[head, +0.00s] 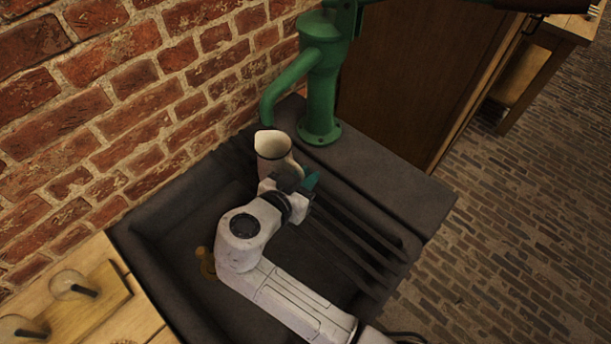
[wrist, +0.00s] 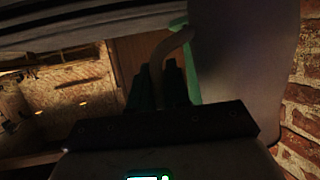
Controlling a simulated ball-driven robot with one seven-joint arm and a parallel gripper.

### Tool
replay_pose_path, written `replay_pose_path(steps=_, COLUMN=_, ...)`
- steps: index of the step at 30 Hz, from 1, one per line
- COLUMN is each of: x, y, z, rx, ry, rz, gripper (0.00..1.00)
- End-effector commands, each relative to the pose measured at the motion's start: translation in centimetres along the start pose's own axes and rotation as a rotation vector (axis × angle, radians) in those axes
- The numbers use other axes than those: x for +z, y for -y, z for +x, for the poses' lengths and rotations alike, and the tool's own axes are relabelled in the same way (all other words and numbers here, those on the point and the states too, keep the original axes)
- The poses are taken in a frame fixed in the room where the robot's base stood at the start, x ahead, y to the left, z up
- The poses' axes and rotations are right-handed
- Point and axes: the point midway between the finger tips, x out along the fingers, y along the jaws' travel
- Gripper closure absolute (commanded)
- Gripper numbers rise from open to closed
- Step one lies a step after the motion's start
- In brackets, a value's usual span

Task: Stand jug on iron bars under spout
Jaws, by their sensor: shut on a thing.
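The cream jug (head: 272,148) appears upright in the head view, its open mouth just below the end of the green pump's spout (head: 277,92) in the picture. My gripper (head: 304,181) is at the jug's right side. In the wrist view my gripper (wrist: 166,85) is shut on the jug's handle (wrist: 172,44), and the jug's pale body (wrist: 235,45) fills the upper right. The dark iron bars (head: 352,228) cross the sink's right part. The jug's base is hidden, so I cannot tell whether it touches the bars.
The green pump (head: 320,85) stands on the dark ledge behind the sink. The dark sink (head: 180,205) is open to the left, with a brass fitting (head: 206,263). A brick wall (head: 110,110) closes the left. Glass jars (head: 70,285) stand on wood at lower left.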

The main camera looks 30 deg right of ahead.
Motion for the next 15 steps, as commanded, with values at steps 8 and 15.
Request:
replay_pose_path(steps=8, x=0.04, y=0.0, z=0.02, rx=0.0, ry=0.0, rz=0.0, gripper=0.6)
replay_pose_path(steps=15, x=0.0, y=0.0, z=0.0, rx=0.0, ry=0.0, rz=0.0, gripper=0.58)
